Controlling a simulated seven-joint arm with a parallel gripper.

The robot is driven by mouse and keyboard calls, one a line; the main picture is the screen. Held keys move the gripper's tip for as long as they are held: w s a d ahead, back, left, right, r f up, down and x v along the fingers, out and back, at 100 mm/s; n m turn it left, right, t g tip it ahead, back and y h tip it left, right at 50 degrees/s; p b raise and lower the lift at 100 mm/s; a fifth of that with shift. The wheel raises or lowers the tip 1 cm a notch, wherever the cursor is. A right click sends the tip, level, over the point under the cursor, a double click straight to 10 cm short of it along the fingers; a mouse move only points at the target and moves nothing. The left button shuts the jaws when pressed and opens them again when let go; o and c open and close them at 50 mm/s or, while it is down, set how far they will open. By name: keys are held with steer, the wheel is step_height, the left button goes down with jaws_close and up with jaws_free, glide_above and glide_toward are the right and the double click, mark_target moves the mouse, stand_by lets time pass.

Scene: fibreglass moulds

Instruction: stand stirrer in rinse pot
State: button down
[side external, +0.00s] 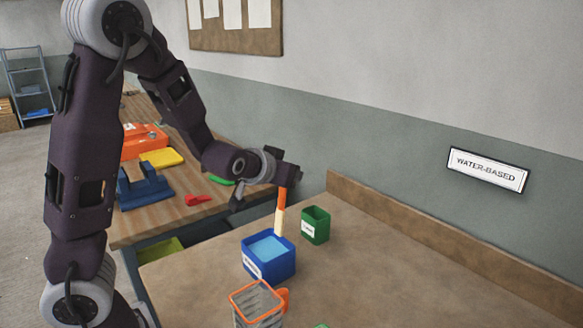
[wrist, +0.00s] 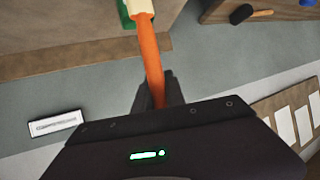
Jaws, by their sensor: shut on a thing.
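My gripper (side external: 286,184) is shut on the orange handle of the stirrer (side external: 281,206). The stirrer hangs nearly upright, its pale cream end down. In the wrist view the stirrer (wrist: 149,55) runs up from between my gripper's fingers (wrist: 158,92). A blue pot (side external: 267,269) with light blue contents and a white label stands below and left of the stirrer. A green pot (side external: 315,228) with a white label stands to the right. The labels are too small to read, so I cannot tell which is the rinse pot. The cream end shows near the blue pot's back corner; contact is unclear.
An orange-rimmed wire basket (side external: 257,305) stands at the front, with an orange thing (side external: 283,298) beside it. A raised wooden edge (side external: 420,232) runs along the wall. The bench right of the pots is clear. Another bench (side external: 190,211) holds coloured items.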

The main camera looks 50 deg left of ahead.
step_height(320, 180, down, 8)
steer(key=s, duration=0.1)
steer(key=shift+f, duration=0.15)
stand_by(0.4)
steer(key=c, duration=1.3)
jaws_free()
step_height(320, 180, up, 10)
